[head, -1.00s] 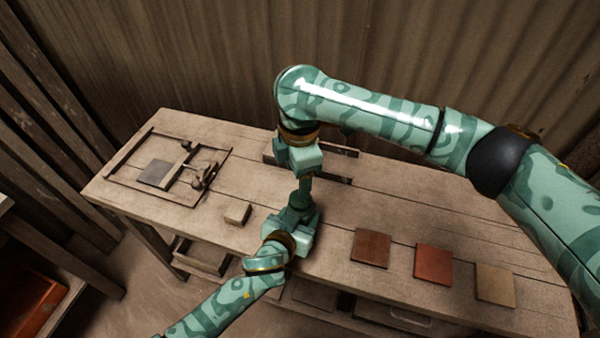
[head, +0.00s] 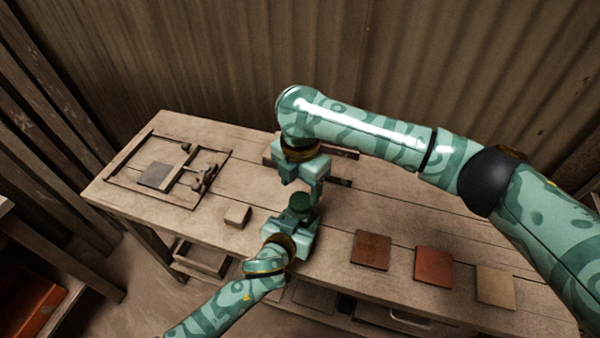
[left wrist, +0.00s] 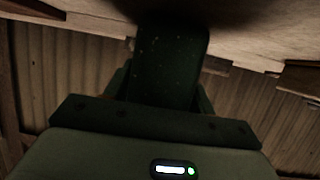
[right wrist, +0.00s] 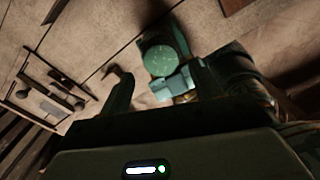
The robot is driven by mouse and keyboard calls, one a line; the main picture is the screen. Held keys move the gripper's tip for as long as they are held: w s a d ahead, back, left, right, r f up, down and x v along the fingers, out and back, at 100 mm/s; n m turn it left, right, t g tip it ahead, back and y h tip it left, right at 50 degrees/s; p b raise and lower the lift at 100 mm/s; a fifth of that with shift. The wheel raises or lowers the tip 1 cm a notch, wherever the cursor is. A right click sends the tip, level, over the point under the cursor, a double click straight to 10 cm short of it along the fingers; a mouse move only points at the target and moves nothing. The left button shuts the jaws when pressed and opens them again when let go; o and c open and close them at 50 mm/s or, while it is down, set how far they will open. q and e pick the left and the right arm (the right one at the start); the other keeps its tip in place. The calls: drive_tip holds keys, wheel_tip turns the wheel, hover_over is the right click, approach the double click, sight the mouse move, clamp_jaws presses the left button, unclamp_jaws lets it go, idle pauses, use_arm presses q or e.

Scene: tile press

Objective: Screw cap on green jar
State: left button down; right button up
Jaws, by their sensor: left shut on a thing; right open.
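The dark green jar is upright in my left gripper (head: 296,217), which is shut on it at the front of the bench. A round green top (head: 300,201), seemingly the cap, shows above the left jaws, and it shows as a flat disc in the right wrist view (right wrist: 160,60). Whether it is fully seated cannot be told. The dark green jar body (left wrist: 170,65) fills the upper middle of the left wrist view. My right gripper (head: 302,187) is open just above the green top, with its fingers spread to either side. It holds nothing.
Three tiles lie to the right on the bench: brown (head: 371,250), red (head: 434,267) and tan (head: 495,286). A small block (head: 238,215) is left of my left gripper. A frame with a grey tile (head: 154,175) lies far left. Dark strips (head: 338,182) lie behind the grippers.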

sight(300, 199)
drive_tip(key=shift+f, duration=2)
drive_tip(key=shift+c, duration=0.2)
drive_tip(key=c, duration=0.9)
drive_tip(key=shift+m, duration=0.7)
drive_tip(key=shift+c, duration=0.3)
drive_tip(key=o, duration=1.1)
drive_tip(key=shift+r, duration=0.15)
drive_tip(key=shift+r, duration=2.15)
drive_tip(key=shift+c, duration=0.5)
